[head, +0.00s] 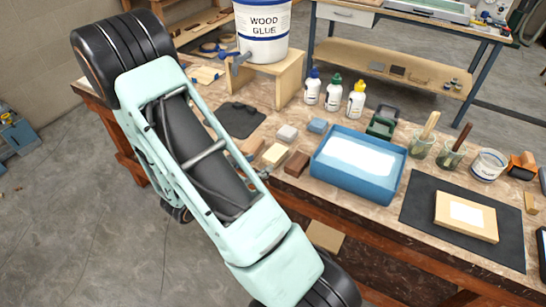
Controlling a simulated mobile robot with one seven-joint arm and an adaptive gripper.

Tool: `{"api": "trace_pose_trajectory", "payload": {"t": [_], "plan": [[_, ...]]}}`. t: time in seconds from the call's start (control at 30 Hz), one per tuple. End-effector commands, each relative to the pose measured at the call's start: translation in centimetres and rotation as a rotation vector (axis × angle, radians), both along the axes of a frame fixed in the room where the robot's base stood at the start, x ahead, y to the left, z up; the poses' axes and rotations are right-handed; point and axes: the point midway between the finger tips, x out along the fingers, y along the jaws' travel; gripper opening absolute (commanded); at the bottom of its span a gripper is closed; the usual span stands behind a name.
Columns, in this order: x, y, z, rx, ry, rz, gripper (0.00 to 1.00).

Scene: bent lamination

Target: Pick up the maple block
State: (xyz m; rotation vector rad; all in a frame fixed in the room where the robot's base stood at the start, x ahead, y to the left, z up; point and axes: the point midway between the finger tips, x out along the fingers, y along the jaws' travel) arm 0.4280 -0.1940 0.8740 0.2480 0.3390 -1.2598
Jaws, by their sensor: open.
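Several small blocks lie on the bench beside the blue tray. The pale yellow wood block (275,154) looks most like the maple block. It lies flat just right of my arm, with its top clear to see. A dark brown block (296,164) is close to its right, and a light grey block (287,133) is behind it.
A blue tray (328,178) with white contents stands right of the blocks. A blue block (317,125), glue bottles (334,93) and a wooden stand (289,80) holding a glue bucket (262,30) are behind. A dark mat (421,207) lies at right.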

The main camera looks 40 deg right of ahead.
Motion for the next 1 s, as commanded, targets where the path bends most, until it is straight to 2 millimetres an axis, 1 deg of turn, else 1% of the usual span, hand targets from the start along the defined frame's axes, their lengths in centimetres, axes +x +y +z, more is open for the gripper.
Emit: {"api": "trace_pose_trajectory", "payload": {"t": [0.03,0.1,0.2,0.37,0.57,0.6,0.7,0.8,1.0], "plan": [[0.1,-0.9,-0.3,-0.001,0.001,-0.005,0.45],[0.5,-1.9,-0.7,-0.001,0.0,-0.005,0.45],[0.8,-3.0,-1.2,0.0,0.0,-0.004,0.45],[1.1,-4.0,-1.4,0.0,-0.003,-0.004,0.45],[1.8,-6.9,-1.8,0.0,-0.003,-0.007,0.45],[1.9,-7.3,-2.2,0.0,-0.001,-0.006,0.45],[2.3,-8.2,-2.6,0.0,-0.002,-0.004,0.45],[2.4,-8.5,-2.8,0.001,-0.002,-0.003,0.45],[2.4,-8.5,-2.8,0.001,-0.002,-0.002,0.44]]}}
